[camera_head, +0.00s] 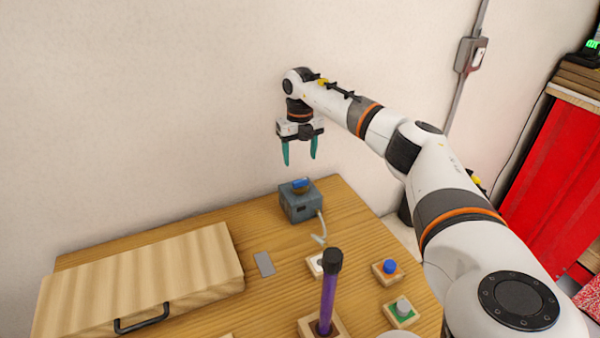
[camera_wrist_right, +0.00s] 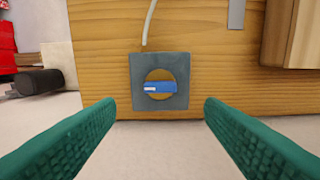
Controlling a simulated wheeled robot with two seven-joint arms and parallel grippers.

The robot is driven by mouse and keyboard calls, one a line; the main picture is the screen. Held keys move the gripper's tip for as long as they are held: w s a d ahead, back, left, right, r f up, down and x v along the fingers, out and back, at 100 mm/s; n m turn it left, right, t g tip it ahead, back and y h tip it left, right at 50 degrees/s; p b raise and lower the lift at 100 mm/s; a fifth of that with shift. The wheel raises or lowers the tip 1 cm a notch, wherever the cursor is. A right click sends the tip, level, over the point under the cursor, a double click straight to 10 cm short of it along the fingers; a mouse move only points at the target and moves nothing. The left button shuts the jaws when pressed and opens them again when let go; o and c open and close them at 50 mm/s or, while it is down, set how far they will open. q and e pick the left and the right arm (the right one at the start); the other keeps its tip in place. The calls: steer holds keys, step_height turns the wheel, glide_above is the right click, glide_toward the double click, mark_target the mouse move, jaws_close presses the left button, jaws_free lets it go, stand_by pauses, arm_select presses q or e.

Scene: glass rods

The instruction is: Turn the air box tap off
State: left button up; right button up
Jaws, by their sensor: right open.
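The air box (camera_head: 301,205) is a small grey-blue box at the back edge of the wooden table, with a white hose at its front. Its tap (camera_head: 301,183) is a blue handle on top. In the right wrist view the blue tap (camera_wrist_right: 160,88) lies crosswise on a round brass-coloured disc, on the square box top (camera_wrist_right: 139,101). My right gripper (camera_head: 300,164) is open and empty, pointing down above the box and apart from it. In the right wrist view its green fingers (camera_wrist_right: 160,112) stand either side of the box. My left gripper is not in view.
A wooden case (camera_head: 140,285) with a black handle lies at the left of the table (camera_head: 250,228). A grey plate (camera_head: 264,264) lies near it. A purple rod with a black top (camera_head: 328,290) stands upright in front. Blue (camera_head: 389,266) and grey-green (camera_head: 402,308) knobs sit on blocks at right.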

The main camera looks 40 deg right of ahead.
steer(key=shift+r, duration=1.95)
